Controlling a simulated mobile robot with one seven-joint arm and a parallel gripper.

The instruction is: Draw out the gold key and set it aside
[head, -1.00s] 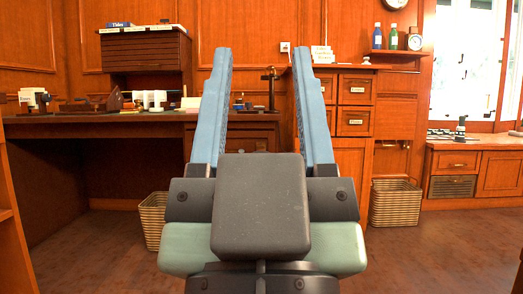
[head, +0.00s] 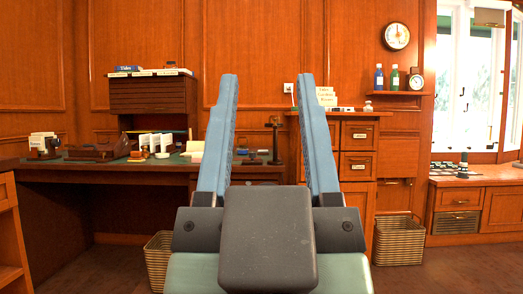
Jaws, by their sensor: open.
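My gripper (head: 271,135) is in the middle of the head view, with its two long blue fingers pointing up and away, spread wide apart and empty. No gold key can be made out. Drawers with pale labels (head: 358,165) stand in the wooden cabinet just right of the fingers, some distance off; I cannot tell whether a key sits in any of them. Part of the desk and cabinet is hidden behind the fingers.
A long desk (head: 100,172) at the left holds a wooden plane-like object (head: 100,150), white items and a dark stand (head: 276,145). A shelf (head: 399,93) holds bottles. A low cabinet (head: 510,208) is under the window. Some floor is clear.

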